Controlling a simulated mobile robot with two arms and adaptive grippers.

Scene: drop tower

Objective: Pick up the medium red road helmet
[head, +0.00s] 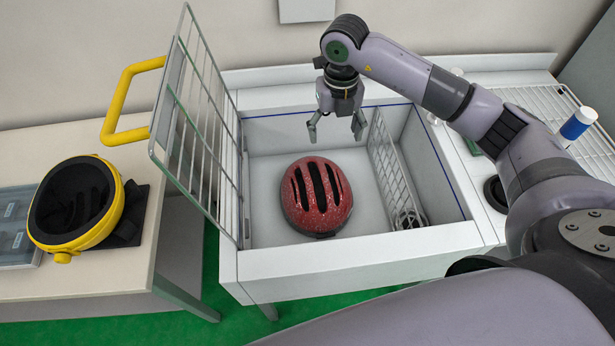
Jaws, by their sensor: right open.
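The red helmet (316,196) has dark vents and lies dome up on the floor of a white open bin (352,252). My right gripper (337,138) is open and empty, pointing down above the back part of the bin. It appears apart from the helmet, above and behind it. My left gripper is not in view.
A wire mesh gate (197,130) with a yellow handle (117,104) stands open at the bin's left. Another mesh panel (385,172) is inside on the right. A black and yellow headform cup (75,205) sits on the left table (110,277). A blue-white bottle (577,124) stands at right.

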